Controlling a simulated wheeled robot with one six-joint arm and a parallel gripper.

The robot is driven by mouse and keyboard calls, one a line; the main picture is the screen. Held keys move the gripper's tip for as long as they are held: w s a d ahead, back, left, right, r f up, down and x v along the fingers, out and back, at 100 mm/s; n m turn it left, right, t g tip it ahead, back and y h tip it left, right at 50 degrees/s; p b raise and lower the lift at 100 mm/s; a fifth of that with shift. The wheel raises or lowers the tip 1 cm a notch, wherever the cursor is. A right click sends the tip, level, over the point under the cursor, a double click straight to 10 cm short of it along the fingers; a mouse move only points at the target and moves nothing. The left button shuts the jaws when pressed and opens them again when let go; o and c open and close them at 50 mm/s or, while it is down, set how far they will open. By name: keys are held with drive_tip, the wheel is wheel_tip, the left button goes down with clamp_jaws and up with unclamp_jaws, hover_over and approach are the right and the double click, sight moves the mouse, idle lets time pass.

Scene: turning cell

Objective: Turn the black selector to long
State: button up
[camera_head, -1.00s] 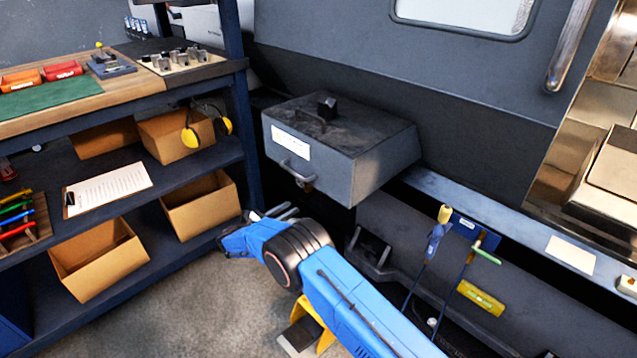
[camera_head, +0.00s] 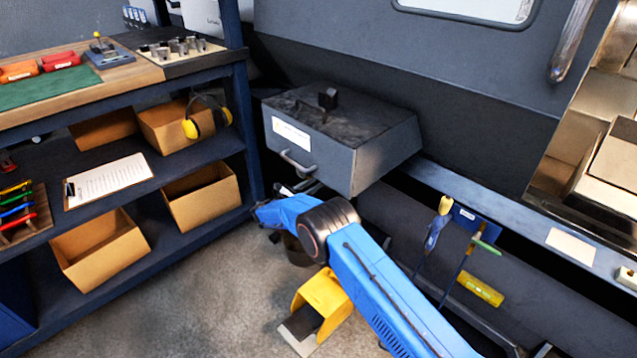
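A black knob-like block (camera_head: 328,98) stands on the dark top of a grey metal box (camera_head: 385,160); it may be the black selector, but no marking such as "long" is readable. My blue arm reaches up from the bottom right.
A shelf unit (camera_head: 150,90) with cardboard bins, a clipboard and yellow earmuffs (camera_head: 207,120) stands at the left. A yellow pedal-like piece (camera_head: 325,295) is on the floor. Hand tools (camera_head: 438,225) hang at the machine front on the right.

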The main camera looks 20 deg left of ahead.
drive_tip(key=shift+x, duration=1.5)
clamp_jaws()
